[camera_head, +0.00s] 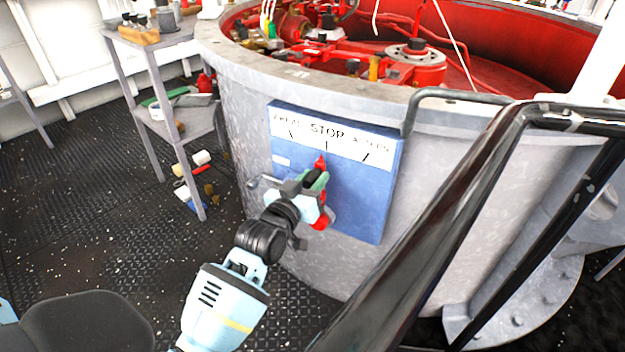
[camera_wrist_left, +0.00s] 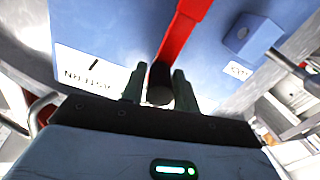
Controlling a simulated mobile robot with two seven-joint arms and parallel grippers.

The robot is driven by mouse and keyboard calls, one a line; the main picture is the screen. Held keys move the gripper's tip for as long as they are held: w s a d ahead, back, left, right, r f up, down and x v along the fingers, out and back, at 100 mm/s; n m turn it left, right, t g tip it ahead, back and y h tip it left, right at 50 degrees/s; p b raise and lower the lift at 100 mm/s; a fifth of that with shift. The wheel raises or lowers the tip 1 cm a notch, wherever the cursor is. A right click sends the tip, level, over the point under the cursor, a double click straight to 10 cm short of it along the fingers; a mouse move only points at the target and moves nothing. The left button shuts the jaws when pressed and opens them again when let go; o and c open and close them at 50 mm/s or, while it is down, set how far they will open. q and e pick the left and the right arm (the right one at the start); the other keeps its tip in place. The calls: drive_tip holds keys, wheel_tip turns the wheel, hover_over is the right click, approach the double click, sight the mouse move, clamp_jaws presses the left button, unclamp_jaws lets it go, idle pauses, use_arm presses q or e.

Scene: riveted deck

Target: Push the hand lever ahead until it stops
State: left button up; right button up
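The hand lever (camera_head: 320,162) is red with a black grip and stands on a blue box (camera_head: 362,200) on the side of a large grey drum. A white label above it reads STOP in the middle, with AHEAD at the left and ASTERN at the right. The lever's red tip points about at STOP. My left gripper (camera_head: 318,184) is at the lever and hides its middle. In the left wrist view, the fingers of this gripper (camera_wrist_left: 159,88) are closed on either side of the black grip (camera_wrist_left: 160,86) of the red lever (camera_wrist_left: 182,32). My right gripper is out of view.
A dark railing (camera_head: 450,215) crosses in front at the right, close to the box. A grey shelf stand (camera_head: 158,85) with bottles and tools is at the upper left. Small items lie on the floor beside it. The open drum holds red machinery.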

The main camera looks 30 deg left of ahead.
use_arm(q)
clamp_jaws()
drive_tip(key=shift+a+r+n+p, duration=0.1)
drive_tip(key=shift+a+n+p, duration=0.2)
drive_tip(key=shift+a+p, duration=0.1)
drive_tip(key=a, duration=0.1)
drive_tip(key=a+n+p, duration=0.1)
drive_tip(key=a+n, duration=0.1)
drive_tip(key=shift+s+a+f, duration=0.1)
drive_tip(key=shift+s+f, duration=0.1)
drive_tip(key=shift+f, duration=0.1)
drive_tip(key=shift+o, duration=1.9)
unclamp_jaws()
drive_tip(key=shift+a, duration=0.1)
drive_tip(key=shift+s+p, duration=0.1)
drive_tip(key=shift+p, duration=0.2)
